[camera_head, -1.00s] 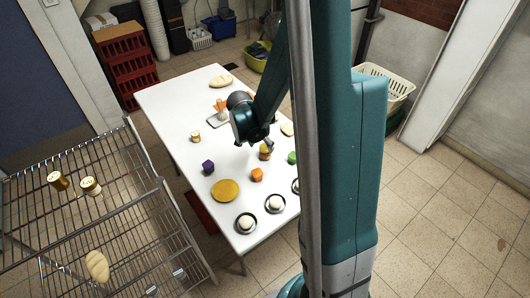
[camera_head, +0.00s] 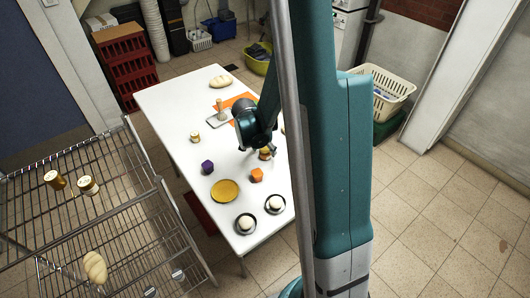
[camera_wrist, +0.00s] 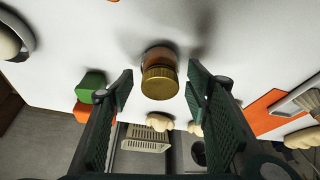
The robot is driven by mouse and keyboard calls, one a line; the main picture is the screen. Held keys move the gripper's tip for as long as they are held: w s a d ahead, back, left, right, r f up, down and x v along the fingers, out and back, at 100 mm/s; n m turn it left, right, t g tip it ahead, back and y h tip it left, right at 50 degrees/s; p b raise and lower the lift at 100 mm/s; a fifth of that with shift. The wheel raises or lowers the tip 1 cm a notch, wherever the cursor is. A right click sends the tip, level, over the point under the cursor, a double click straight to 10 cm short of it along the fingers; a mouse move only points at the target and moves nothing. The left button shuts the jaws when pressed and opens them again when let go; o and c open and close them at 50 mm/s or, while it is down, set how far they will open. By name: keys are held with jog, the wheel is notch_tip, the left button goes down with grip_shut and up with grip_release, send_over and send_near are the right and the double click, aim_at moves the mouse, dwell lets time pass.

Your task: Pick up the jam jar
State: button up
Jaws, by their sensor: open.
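The jam jar (camera_wrist: 158,82), with a gold lid and reddish-brown contents, stands on the white table. In the wrist view it sits ahead, between the two finger tips in the picture; I cannot tell whether they reach around it. My gripper (camera_wrist: 158,92) is open with nothing held. In the head view my gripper (camera_head: 257,149) is low over the table at the jar (camera_head: 265,154), which it partly covers.
The white table (camera_head: 180,105) also holds an orange cube (camera_head: 257,175), a purple block (camera_head: 207,167), a yellow plate (camera_head: 225,191) and another jar (camera_head: 195,137). The wrist view shows a green cube (camera_wrist: 90,83) near the jar. A wire rack (camera_head: 130,215) stands at left.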

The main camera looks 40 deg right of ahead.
aim_at(265, 147)
jog(key=shift+c, duration=0.5)
jog(key=c, duration=0.9)
jog(key=shift+o, duration=0.2)
jog(key=shift+r, duration=0.15)
jog(key=shift+r+p, duration=1.2)
jog(key=shift+r, duration=3.65)
